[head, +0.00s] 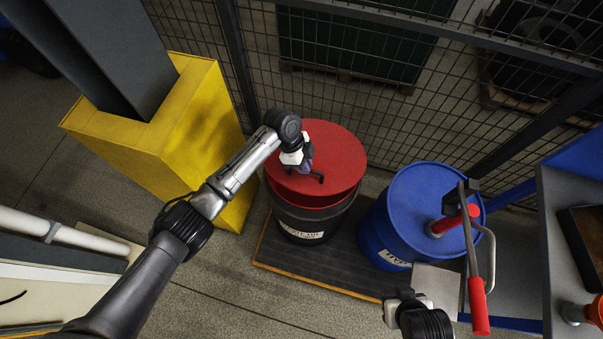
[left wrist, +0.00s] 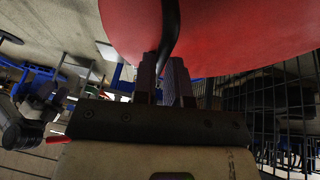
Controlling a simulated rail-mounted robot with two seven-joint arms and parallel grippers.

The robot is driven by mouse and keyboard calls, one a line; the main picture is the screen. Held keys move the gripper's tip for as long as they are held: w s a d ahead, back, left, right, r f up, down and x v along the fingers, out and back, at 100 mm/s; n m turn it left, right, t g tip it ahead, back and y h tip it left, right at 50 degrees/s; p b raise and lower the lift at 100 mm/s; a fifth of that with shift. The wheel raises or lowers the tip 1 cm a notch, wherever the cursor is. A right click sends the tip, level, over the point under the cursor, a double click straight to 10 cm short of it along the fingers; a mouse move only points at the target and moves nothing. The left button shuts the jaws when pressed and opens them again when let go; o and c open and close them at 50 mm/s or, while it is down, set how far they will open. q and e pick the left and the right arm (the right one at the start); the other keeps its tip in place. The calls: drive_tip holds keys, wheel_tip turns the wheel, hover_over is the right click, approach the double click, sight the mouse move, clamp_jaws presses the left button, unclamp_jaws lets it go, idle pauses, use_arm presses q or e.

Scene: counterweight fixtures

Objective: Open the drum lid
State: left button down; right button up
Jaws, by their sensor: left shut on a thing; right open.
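The red drum lid (head: 338,150) is over the black drum (head: 315,222) in the head view. A darker red band shows between the lid's near edge and the drum's rim; I cannot tell whether it is a gap or the lid's side. My left gripper (head: 305,172) is over the lid, shut on its black handle (head: 319,177). In the left wrist view the handle (left wrist: 169,35) runs between the fingers (left wrist: 165,78), and the red lid (left wrist: 240,30) fills the top. My right gripper (head: 405,300) is open near the bottom, right of the drum and apart from it, its fingertips hard to make out.
A blue drum (head: 405,215) with a red-handled pump and lever (head: 478,300) stands right of the black drum on a dark pallet (head: 275,250). A yellow column base (head: 175,130) stands close on the left. A wire mesh fence (head: 390,120) runs behind.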

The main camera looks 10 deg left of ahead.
use_arm(q)
drive_tip(key=w+r, duration=0.6)
drive_tip(key=r, duration=0.1)
drive_tip(key=shift+d, duration=0.35)
drive_tip(key=shift+f, duration=0.1)
drive_tip(key=c, duration=1.6)
unclamp_jaws()
drive_tip(key=o, duration=0.4)
drive_tip(key=shift+w+d+r, duration=0.2)
drive_tip(key=shift+w+r, duration=0.1)
drive_tip(key=shift+o, duration=0.2)
drive_tip(key=shift+r, duration=0.1)
drive_tip(key=shift+r, duration=0.1)
drive_tip(key=v, duration=1.3)
drive_tip(key=shift+r+b, duration=0.25)
drive_tip(key=shift+b, duration=0.15)
